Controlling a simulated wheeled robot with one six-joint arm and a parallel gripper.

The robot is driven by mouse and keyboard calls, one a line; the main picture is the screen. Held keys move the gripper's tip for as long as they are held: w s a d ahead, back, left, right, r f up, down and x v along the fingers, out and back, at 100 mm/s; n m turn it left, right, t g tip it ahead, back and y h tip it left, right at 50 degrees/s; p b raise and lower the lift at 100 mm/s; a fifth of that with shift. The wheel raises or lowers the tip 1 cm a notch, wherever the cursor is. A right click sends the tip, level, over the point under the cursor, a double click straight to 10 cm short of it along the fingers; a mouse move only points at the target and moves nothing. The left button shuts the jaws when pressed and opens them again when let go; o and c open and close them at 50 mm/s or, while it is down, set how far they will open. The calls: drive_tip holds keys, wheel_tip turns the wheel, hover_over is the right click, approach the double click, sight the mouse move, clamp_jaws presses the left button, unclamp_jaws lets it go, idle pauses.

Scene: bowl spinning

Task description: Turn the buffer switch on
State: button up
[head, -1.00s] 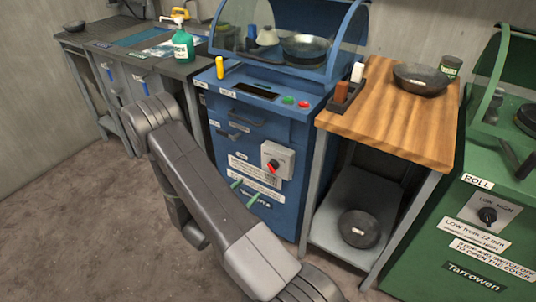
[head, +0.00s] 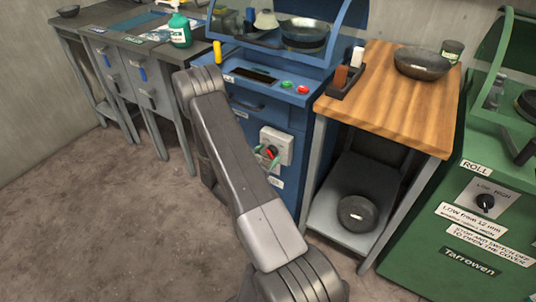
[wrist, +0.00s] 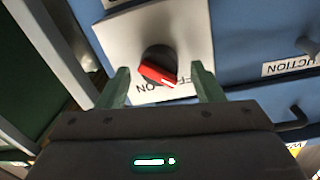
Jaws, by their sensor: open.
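The blue machine (head: 240,118) carries a pale grey switch box (head: 286,139) on its front. In the wrist view the switch box (wrist: 195,35) has a red rotary knob (wrist: 158,73) on a dark round base. The knob lies slanted, with a white mark at its lower right end, by upside-down lettering that is partly covered. My gripper (wrist: 163,84) is open, its green fingers apart on either side of the knob's lower end. I cannot tell whether they touch it. In the head view my gripper (head: 266,158) is at the box, partly hidden by my arm.
Green and red buttons (head: 302,89) sit on the blue machine's top ledge. A wooden-topped table (head: 400,105) with bowls stands close on its right, then a green machine (head: 460,225) with its own dial. A grey bench (head: 115,45) is at left. The floor in front is clear.

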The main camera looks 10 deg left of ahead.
drive_tip(key=shift+w+d, duration=0.1)
drive_tip(key=shift+w, duration=0.15)
drive_tip(key=c, duration=1)
drive_tip(key=shift+o, duration=0.2)
